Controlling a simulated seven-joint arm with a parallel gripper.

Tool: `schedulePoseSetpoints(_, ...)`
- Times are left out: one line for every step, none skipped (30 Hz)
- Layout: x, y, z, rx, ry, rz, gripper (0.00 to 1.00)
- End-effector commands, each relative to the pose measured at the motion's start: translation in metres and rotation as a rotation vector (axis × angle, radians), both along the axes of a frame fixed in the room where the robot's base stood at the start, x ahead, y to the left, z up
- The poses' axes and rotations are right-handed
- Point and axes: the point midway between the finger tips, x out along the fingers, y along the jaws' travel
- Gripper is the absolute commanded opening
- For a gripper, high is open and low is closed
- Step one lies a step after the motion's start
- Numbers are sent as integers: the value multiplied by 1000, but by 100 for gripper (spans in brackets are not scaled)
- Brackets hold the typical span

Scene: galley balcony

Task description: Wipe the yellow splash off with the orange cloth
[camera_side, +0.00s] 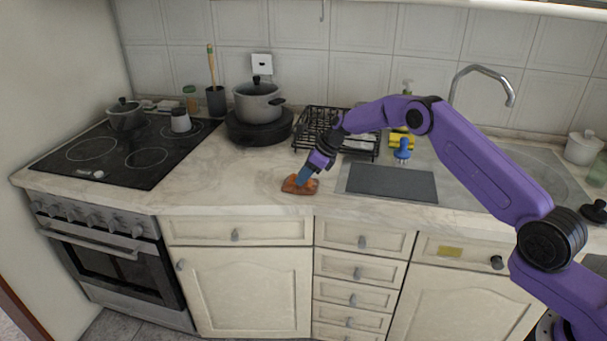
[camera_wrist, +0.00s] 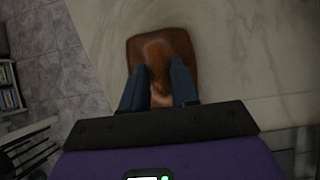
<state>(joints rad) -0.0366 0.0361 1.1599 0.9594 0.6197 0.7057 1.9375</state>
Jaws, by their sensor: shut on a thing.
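The orange cloth (camera_side: 299,184) lies on the marble counter near its front edge, left of the sink. In the wrist view the cloth (camera_wrist: 184,44) is a rounded brown-orange square with its middle bunched up. My gripper (camera_side: 305,176) is shut on the cloth from above, and the cloth touches the counter or is very close to it. In the wrist view the blue fingers of my gripper (camera_wrist: 159,82) stand on both sides of the bunched part. I see no yellow splash in either view; the cloth and my gripper may hide it.
A black dish rack (camera_side: 318,126) and a dark grey mat (camera_side: 392,183) by the sink are close on the right. A grey pot (camera_side: 259,101) stands behind, and the black hob (camera_side: 128,150) is at the left. The counter (camera_side: 225,180) left of the cloth is clear.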

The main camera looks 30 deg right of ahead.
Motion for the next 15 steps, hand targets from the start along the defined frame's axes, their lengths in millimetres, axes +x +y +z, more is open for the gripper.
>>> schedulePoseSetpoints(-4, -5, -2, -1, 8, -3, 0)
schedulePoseSetpoints(-5, -6, -2, 0, 8, -3, 0)
schedulePoseSetpoints(-7, -8, -2, 0, 8, -3, 0)
schedulePoseSetpoints(-8, -9, -1, 0, 7, -4, 0)
schedulePoseSetpoints(-10, -11, -2, 0, 8, -5, 0)
schedulePoseSetpoints(-11, -12, -1, 0, 8, -5, 0)
schedulePoseSetpoints(-13, -14, -1, -1, 8, -4, 0)
schedulePoseSetpoints(-14, -15, -1, -1, 8, -4, 0)
schedulePoseSetpoints(-15, -16, -1, -1, 8, -4, 0)
schedulePoseSetpoints(-16, -16, -1, 0, 8, -5, 0)
schedulePoseSetpoints(-17, -17, -1, -1, 7, -5, 0)
schedulePoseSetpoints(-17, -17, -1, -1, 6, -4, 0)
schedulePoseSetpoints(-18, -18, 0, -2, 5, -4, 0)
schedulePoseSetpoints(-18, -18, 0, -2, 5, -4, 0)
schedulePoseSetpoints(-18, -18, 0, -2, 5, -4, 0)
